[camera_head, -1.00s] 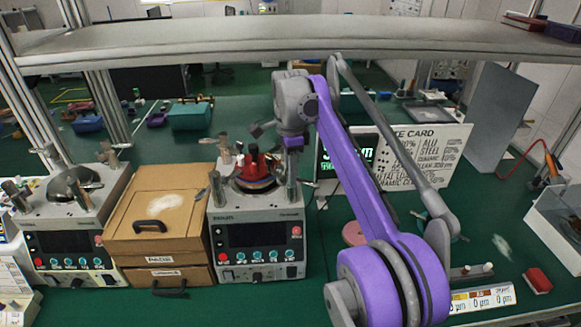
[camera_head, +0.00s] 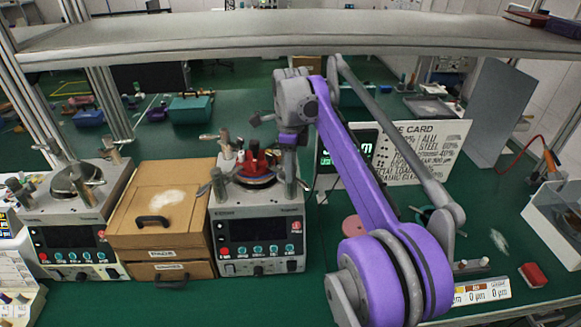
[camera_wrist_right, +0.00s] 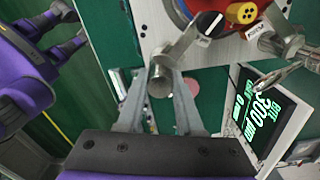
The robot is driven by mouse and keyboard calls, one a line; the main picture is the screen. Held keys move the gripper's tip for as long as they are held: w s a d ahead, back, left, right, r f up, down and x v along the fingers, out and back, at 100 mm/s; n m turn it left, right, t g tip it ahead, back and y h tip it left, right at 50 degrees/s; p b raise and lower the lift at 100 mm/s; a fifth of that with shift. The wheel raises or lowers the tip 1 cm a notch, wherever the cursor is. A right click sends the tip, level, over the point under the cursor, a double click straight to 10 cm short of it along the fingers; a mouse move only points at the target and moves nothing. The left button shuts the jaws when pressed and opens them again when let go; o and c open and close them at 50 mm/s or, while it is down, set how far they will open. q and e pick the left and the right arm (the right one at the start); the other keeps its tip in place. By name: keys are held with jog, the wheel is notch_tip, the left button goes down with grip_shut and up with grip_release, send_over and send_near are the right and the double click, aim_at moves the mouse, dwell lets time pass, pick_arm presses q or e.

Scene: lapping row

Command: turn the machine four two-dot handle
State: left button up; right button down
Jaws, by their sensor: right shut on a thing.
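The machine (camera_head: 258,215), a grey box with a dark screen and several buttons, stands in the middle of the bench in the head view. Its round top carries a red part (camera_head: 255,163) and several grey metal handles. My right gripper (camera_head: 290,165) reaches down at the machine's right side. In the right wrist view, its two fingers (camera_wrist_right: 160,88) are shut on a grey cylindrical handle (camera_wrist_right: 160,82), which is joined to an arm beside the plate. No dot marks can be read on this handle. A left gripper does not show in the head view.
A cardboard box (camera_head: 160,212) stands close to the machine's left, with a second similar machine (camera_head: 75,225) beyond it. A white rate card board (camera_head: 430,150) and a green-lit display (camera_head: 362,150) stand to the right. A shelf (camera_head: 290,35) spans above.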

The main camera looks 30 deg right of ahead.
jog(key=c, duration=0.6)
grip_release()
jog(key=shift+o, duration=0.2)
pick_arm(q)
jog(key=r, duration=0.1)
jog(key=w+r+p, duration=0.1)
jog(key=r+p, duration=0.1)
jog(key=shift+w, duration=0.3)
pick_arm(e)
notch_tip(320, 180, up, 11)
